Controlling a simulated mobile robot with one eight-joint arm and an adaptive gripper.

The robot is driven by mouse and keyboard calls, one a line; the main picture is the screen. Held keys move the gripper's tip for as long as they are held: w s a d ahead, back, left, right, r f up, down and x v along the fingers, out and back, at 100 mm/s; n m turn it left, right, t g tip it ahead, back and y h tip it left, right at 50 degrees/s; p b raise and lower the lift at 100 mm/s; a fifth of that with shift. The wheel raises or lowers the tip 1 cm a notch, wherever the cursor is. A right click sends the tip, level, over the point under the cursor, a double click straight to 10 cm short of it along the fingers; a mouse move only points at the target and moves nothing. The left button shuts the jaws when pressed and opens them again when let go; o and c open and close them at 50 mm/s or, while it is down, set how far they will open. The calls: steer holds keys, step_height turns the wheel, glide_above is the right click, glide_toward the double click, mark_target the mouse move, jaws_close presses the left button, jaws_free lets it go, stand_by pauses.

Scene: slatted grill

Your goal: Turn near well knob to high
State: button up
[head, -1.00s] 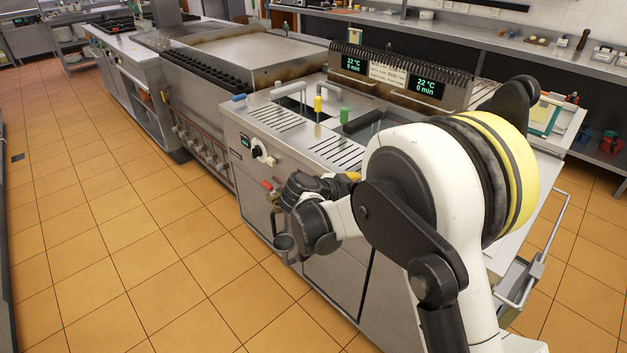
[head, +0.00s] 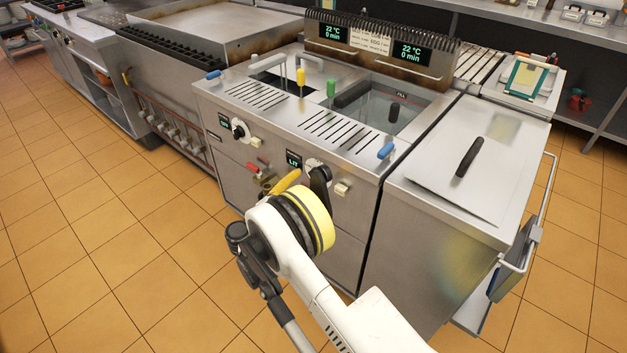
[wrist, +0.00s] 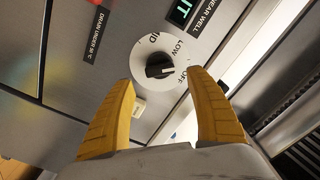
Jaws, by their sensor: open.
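The near well knob is a black grip (wrist: 160,66) on a round white dial (wrist: 167,52) in the wrist view. The dial shows OFF, LOW and MID. A small white mark on the grip points to the right, roughly toward OFF. My gripper (wrist: 161,78) is open, with one yellow finger on each side of the knob's lower part; I cannot tell whether either touches it. In the head view the white dial (head: 313,164) shows on the front panel, partly covered by my arm. One yellow finger of my gripper (head: 286,182) shows there.
A second knob (head: 239,130) sits farther left on the panel. A beige switch (head: 342,188) is right of the dial. A steel cabinet (head: 450,190) stands at right. The floor in front is clear.

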mark_target(312, 179)
steer(key=b+x, duration=0.1)
steer(key=x, duration=0.4)
steer(key=shift+w, duration=0.1)
steer(key=c, duration=1.2)
